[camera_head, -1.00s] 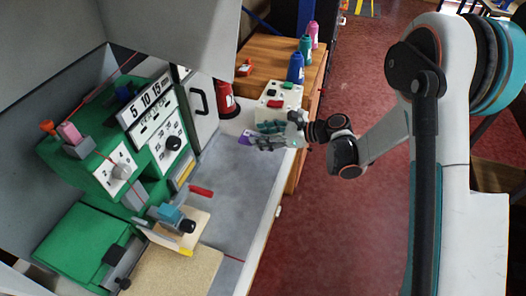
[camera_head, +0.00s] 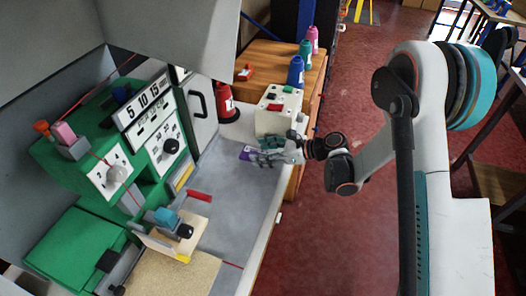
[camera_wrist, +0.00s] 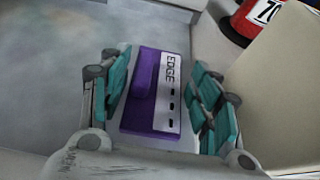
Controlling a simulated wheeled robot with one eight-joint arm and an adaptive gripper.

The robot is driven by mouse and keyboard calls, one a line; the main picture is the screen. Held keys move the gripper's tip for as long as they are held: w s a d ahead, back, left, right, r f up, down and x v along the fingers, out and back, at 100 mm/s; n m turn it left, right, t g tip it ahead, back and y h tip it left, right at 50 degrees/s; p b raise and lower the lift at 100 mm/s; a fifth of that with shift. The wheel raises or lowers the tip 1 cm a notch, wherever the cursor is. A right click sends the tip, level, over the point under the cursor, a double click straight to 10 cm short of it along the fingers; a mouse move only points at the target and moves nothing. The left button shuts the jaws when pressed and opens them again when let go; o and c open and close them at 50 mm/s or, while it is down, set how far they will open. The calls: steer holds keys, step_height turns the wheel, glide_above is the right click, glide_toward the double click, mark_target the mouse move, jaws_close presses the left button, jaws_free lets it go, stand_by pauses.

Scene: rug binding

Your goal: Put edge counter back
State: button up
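The edge counter (camera_wrist: 156,92) is a flat purple and white device with "EDGE" printed on its white strip. In the wrist view it lies between the two teal fingers of my gripper (camera_wrist: 160,85), which close along its long sides. In the head view a purple corner of the edge counter (camera_head: 246,153) shows past the fingers of my gripper (camera_head: 268,151), over the far end of the grey worktop (camera_head: 225,185). The fingers hide most of it there. I cannot tell whether its underside touches the worktop.
A white box (camera_head: 268,122) with coloured buttons stands just behind my gripper. A red cone (camera_head: 226,103) stands behind and left. The green machine (camera_head: 150,130) fills the left. A small red object (camera_head: 199,196) lies on the worktop, whose middle is otherwise clear.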

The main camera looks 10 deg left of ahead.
steer(key=shift+r, duration=0.1)
stand_by(0.3)
steer(key=w+p+v, duration=0.1)
steer(key=p+v, duration=0.3)
steer(key=v, duration=0.8)
steer(key=s+d+r+n+t+h, duration=0.25)
steer(key=d+r+n, duration=0.2)
steer(key=r, duration=0.35)
steer(key=s+d+r+n+t+h, duration=0.1)
steer(key=s+d+r+n+h, duration=0.3)
steer(key=r, duration=0.3)
steer(key=s+d+r+n+t+h, duration=0.1)
steer(key=s+d+r+n+h, duration=0.2)
steer(key=s+d+n, duration=0.2)
steer(key=s+d+r+n+t+h, duration=0.1)
steer(key=s+d+n+h, duration=0.3)
steer(key=s+d, duration=0.7)
steer(key=shift+s+d+r+n+t, duration=0.25)
steer(key=shift+s+r+n+t, duration=0.1)
steer(key=shift+s+r+n, duration=0.45)
steer(key=shift+s+r, duration=0.1)
